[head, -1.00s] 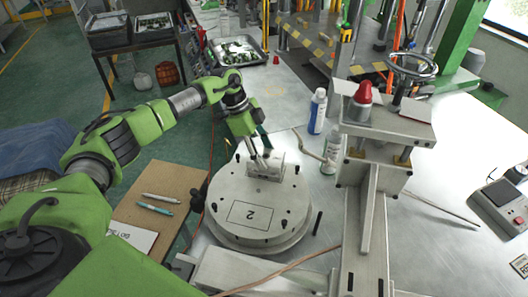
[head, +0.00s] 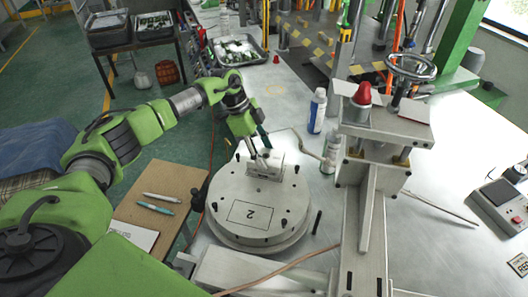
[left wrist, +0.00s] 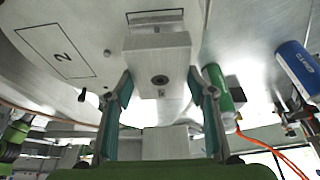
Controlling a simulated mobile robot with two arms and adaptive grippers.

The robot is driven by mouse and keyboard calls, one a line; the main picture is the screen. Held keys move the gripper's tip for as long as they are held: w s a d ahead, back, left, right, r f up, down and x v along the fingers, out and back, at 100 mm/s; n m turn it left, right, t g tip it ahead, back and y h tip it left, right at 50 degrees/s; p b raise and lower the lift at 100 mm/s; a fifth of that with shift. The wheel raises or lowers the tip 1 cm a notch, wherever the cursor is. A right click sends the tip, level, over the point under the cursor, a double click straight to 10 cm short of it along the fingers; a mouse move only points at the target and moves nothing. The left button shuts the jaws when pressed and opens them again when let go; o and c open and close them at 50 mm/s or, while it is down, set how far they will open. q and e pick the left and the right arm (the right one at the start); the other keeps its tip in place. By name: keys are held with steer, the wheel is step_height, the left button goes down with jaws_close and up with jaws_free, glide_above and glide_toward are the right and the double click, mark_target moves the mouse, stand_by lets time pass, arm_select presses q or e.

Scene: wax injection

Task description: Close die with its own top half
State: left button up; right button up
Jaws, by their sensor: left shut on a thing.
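The die's top half (head: 236,188) is a pale round metal plate marked "2", with several dark pins around its edge. It lies level above a round lower part (head: 258,244), whose rim shows below it; I cannot tell whether the two halves meet fully. A rectangular block handle (head: 272,168) stands on the plate's far side. My left gripper (head: 260,158) is shut on this block from above. In the left wrist view, the fingers (left wrist: 158,84) stand on either side of the block (left wrist: 158,55), and the "2" plate (left wrist: 85,35) is behind it. My right gripper is not in view.
A metal press frame with a handwheel (head: 410,67) and a red-topped part (head: 361,95) stands close on the right. Two spray bottles (head: 317,111) (head: 331,151) stand beyond the plate.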

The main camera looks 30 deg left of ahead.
arm_select(q)
steer(key=shift+f+b, duration=0.4)
steer(key=shift+f, duration=0.6)
steer(key=o, duration=1.5)
steer(key=v, duration=1.2)
